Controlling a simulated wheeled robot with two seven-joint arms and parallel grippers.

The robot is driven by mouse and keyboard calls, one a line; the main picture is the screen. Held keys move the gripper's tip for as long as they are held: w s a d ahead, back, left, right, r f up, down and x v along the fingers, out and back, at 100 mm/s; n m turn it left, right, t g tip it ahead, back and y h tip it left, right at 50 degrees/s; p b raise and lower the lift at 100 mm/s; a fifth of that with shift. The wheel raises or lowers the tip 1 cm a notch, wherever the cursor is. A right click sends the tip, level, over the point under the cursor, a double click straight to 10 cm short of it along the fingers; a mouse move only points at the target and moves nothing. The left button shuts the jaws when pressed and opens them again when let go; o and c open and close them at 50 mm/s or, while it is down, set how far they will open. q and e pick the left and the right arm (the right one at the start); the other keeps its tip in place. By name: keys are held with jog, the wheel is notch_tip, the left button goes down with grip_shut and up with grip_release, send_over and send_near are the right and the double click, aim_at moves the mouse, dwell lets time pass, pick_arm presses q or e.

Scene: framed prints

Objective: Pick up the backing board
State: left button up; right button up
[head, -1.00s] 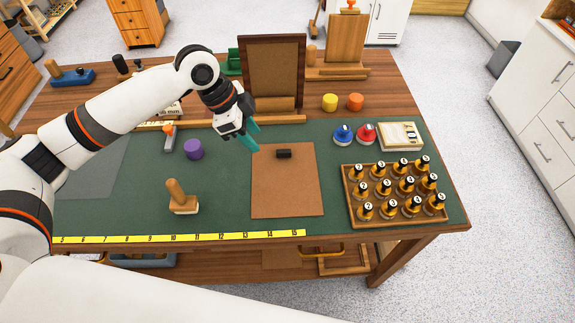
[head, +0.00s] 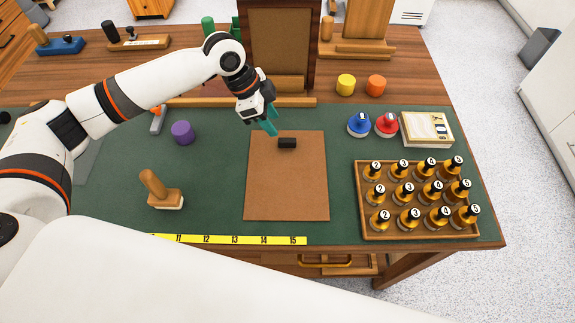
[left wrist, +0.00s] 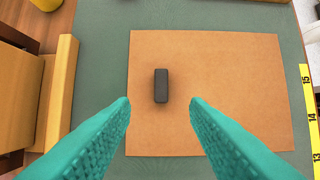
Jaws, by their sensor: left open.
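The backing board (head: 287,185) is a flat brown rectangle lying on the green mat. A small black block (head: 287,143), like a handle, sits near its far edge. My left gripper (head: 269,126), with teal fingers, is open and empty above the board's far edge, close to the block. In the left wrist view the board (left wrist: 235,100) lies below the fingers, and the black block (left wrist: 161,86) shows between and ahead of the open fingertips (left wrist: 160,103). I see no contact between fingers and block. My right gripper is not in view.
A wooden tray (head: 419,237) of several numbered bottles stands right of the board. A wooden stamp (head: 160,190) and purple cylinder (head: 183,132) are to the left. A wooden frame stand (head: 281,50) rises behind. Blue (head: 359,125) and red (head: 386,125) knobs stand back right.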

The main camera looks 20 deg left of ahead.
aim_at(287, 140)
pick_arm(q)
jog(key=shift+x, duration=1)
jog(key=x, duration=0.2)
jog(key=p+x, duration=0.1)
jog(key=x, duration=0.2)
jog(key=shift+d+r, duration=0.2)
jog(key=shift+d, duration=0.15)
jog(key=shift+d+f, duration=0.1)
jog(key=shift+f, duration=0.25)
jog(key=shift+c, duration=0.3)
grip_shut()
